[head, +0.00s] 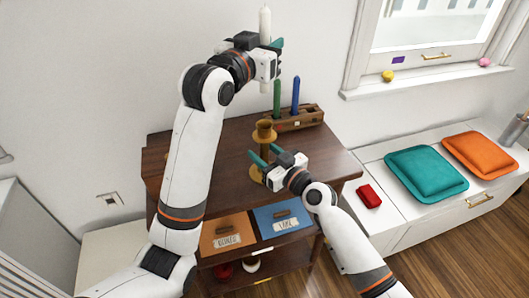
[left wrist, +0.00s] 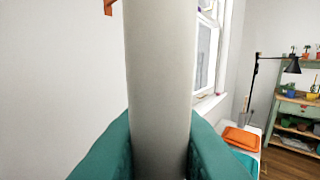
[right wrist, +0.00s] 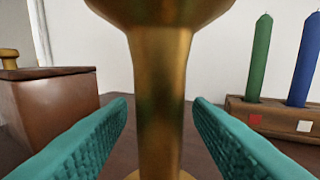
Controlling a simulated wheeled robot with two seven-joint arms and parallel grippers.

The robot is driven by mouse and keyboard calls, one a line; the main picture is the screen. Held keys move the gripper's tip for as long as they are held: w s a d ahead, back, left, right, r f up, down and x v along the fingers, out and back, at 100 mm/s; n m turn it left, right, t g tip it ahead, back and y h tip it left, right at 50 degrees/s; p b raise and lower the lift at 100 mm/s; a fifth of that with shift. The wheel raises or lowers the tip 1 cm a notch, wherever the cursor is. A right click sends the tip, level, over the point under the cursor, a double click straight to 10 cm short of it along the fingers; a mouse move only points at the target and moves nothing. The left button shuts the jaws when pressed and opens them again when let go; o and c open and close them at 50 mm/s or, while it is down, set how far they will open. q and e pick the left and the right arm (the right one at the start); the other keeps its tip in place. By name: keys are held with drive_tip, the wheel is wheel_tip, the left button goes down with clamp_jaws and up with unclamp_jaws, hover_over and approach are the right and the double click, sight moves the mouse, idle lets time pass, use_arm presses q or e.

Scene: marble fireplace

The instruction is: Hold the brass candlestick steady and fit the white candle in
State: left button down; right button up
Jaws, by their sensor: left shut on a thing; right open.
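The white candle (head: 265,22) is upright in my left gripper (head: 273,55), high above the table. In the left wrist view the candle (left wrist: 160,80) fills the middle, with teal fingers pressed on both sides. The brass candlestick (head: 264,133) stands upright on the dark wooden table (head: 235,140), below the candle. My right gripper (head: 267,154) is open around its stem. In the right wrist view the stem (right wrist: 161,90) is between the two fingers, with a visible gap on each side.
A wooden block (head: 299,117) holding a green candle (head: 277,98) and a blue candle (head: 295,95) stands behind the candlestick. A brown box (right wrist: 58,100) is at left in the right wrist view. A red box (head: 369,196) and cushions lie on the white bench at right.

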clamp_jaws()
idle(0.3)
use_arm(q)
wheel_tip(320, 180, down, 6)
drive_tip(key=m+g+h, duration=0.2)
drive_tip(key=m+h, duration=0.1)
drive_tip(key=shift+s+d+g+h, duration=0.15)
drive_tip(key=shift+d+g+h, duration=0.05)
drive_tip(key=shift+g+h, duration=0.2)
idle(0.3)
